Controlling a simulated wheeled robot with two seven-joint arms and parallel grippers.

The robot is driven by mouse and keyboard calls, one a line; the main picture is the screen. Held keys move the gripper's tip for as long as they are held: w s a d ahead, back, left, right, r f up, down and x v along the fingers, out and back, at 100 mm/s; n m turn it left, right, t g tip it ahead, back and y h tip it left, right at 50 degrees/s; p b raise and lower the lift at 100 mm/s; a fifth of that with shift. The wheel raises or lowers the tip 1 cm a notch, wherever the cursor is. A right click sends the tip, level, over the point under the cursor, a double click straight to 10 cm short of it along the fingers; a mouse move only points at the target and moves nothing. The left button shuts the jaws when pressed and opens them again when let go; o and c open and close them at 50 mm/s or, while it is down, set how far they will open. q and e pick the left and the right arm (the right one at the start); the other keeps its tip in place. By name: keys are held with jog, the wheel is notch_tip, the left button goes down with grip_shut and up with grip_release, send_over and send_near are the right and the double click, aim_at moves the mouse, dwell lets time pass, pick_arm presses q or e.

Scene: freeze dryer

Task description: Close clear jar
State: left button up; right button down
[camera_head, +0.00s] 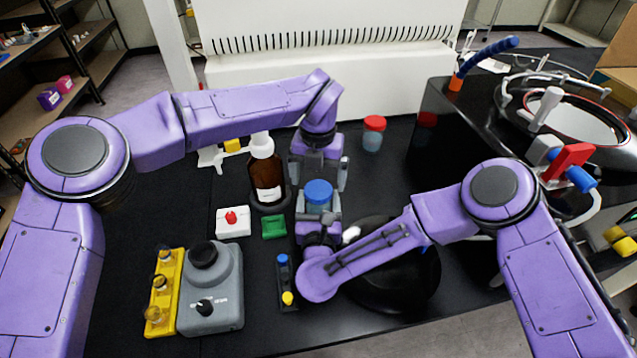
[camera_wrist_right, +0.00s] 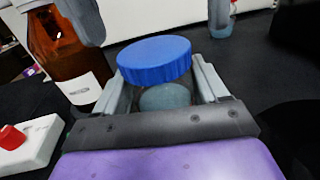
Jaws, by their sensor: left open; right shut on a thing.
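The clear jar (camera_head: 319,210) with pale blue contents stands upright under a blue lid (camera_head: 318,190). The right wrist view shows the lid (camera_wrist_right: 155,58) over the jar (camera_wrist_right: 165,97); whether it is fully seated I cannot tell. My right gripper (camera_head: 319,216) is shut on the jar's body from the front, with one finger on each side. My left gripper (camera_head: 318,182) points down above the lid, open and empty, its fingers spread wide to either side and apart from it. The fingers also show at the top of the right wrist view.
A brown bottle (camera_head: 266,172) stands close left of the grippers. A red-lidded jar (camera_head: 373,134) stands behind right. A red-button box (camera_head: 232,221), green block (camera_head: 274,227), grey device (camera_head: 213,297) and yellow vial rack (camera_head: 163,290) occupy the left front. The freeze dryer (camera_head: 450,140) stands right.

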pick_arm(q)
notch_tip(320, 180, up, 10)
jog(key=shift+f, duration=0.2)
pick_arm(e)
grip_release()
jog(key=s+b, duration=0.2)
jog(key=s, duration=0.7)
jog(key=shift+s+b, duration=0.25)
jog(key=shift+b, duration=0.1)
jog(key=shift+s, duration=0.55)
pick_arm(q)
notch_tip(320, 180, down, 3)
jog(key=shift+r, duration=0.1)
pick_arm(e)
jog(key=shift+d, duration=0.1)
